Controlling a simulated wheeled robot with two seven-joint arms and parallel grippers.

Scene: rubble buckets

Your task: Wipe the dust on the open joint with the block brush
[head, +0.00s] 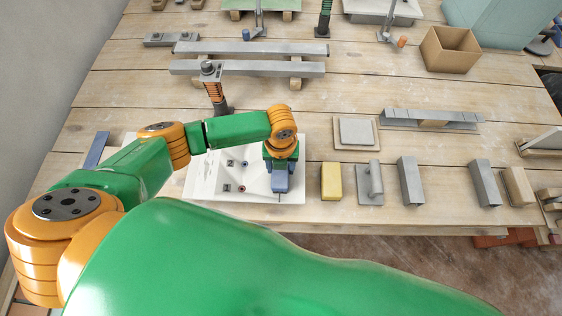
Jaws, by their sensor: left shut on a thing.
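My left gripper (281,172) points down over the near right part of a white tray (206,186). It is shut on a small blue-grey piece (280,185), partly hidden by the gripper; I cannot tell for sure what it is. A tan block with a greyish side (518,187) at the right looks like a block brush, but I cannot be certain. Two grey beams (250,67) lie parallel with a gap between them on wooden supports; I cannot tell whether this is the open joint. No dust can be made out. My right gripper is out of view.
Right of the tray stand a yellow sponge-like block (331,181), a grey float (370,185) and grey bars (411,181). Behind are a grey square plate (356,132) and a grey segmented strip (432,118). A cardboard box (450,49) stands farther back.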

